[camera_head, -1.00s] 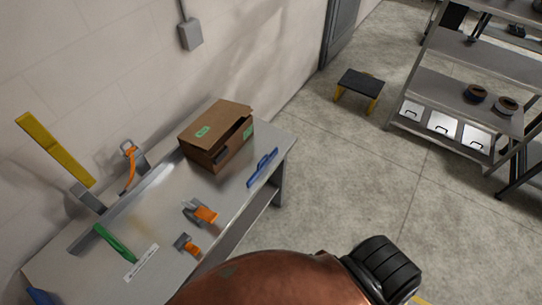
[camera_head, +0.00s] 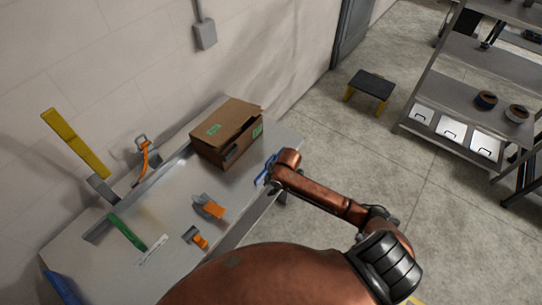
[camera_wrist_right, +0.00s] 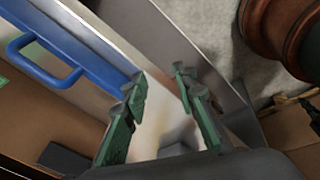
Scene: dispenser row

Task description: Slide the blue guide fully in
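The blue guide (camera_head: 266,169) is a bar with a loop handle at the right edge of the grey table, near the cardboard box. My right arm partly hides it in the head view. In the right wrist view, the blue guide (camera_wrist_right: 92,42) runs across the upper left, its handle toward the lower left. My right gripper (camera_head: 269,186) is at the table edge close to the guide. In the right wrist view its two green fingers (camera_wrist_right: 158,82) are apart with nothing held between them. The guide lies to the left of the fingers, not between them. My left gripper is not in view.
The cardboard box (camera_head: 228,130) stands behind the guide. Orange-and-grey parts (camera_head: 209,208), a green strip (camera_head: 127,231) and an upright yellow bar (camera_head: 76,143) are on the left. A blue piece (camera_head: 60,287) is at the table's near left end. Open floor lies right of the table.

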